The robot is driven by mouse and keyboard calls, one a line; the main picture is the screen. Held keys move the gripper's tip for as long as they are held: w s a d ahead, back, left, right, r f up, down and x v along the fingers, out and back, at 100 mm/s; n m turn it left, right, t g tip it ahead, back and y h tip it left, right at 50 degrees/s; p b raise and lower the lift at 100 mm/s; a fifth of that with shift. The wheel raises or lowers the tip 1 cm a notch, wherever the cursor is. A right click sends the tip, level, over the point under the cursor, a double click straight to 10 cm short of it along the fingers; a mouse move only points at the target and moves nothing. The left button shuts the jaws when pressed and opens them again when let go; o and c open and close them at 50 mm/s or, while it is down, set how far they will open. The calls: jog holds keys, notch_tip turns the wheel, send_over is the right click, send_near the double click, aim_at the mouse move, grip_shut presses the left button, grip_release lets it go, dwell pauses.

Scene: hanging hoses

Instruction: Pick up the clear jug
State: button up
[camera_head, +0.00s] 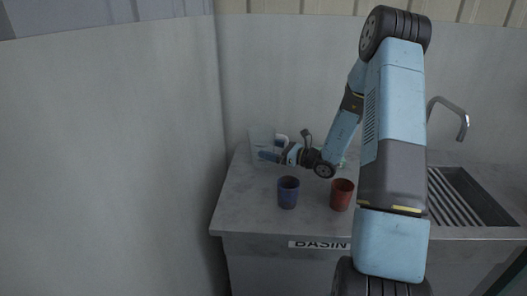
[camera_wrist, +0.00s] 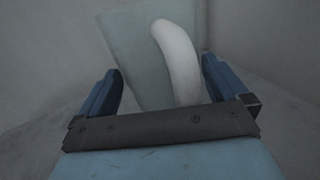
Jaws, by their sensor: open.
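The clear jug (camera_head: 261,137) stands at the back left of the grey counter, close to the wall, with a white handle on its right side. My gripper (camera_head: 267,155) is in front of the jug and hides its lower part. In the wrist view the jug's pale, see-through body (camera_wrist: 140,45) and its curved white handle (camera_wrist: 180,62) fill the middle. The open blue fingers of my gripper (camera_wrist: 162,68) are on either side of the handle. I cannot tell whether either finger touches the jug.
A blue cup (camera_head: 288,193) and a red cup (camera_head: 341,195) stand on the counter (camera_head: 250,207) in front of my forearm. A small green thing behind my arm is mostly hidden. A sink (camera_head: 472,200) with a tap (camera_head: 462,122) is at the right. Walls close in the left and back.

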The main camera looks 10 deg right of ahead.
jog(key=shift+c, duration=0.2)
jog(key=c, duration=0.9)
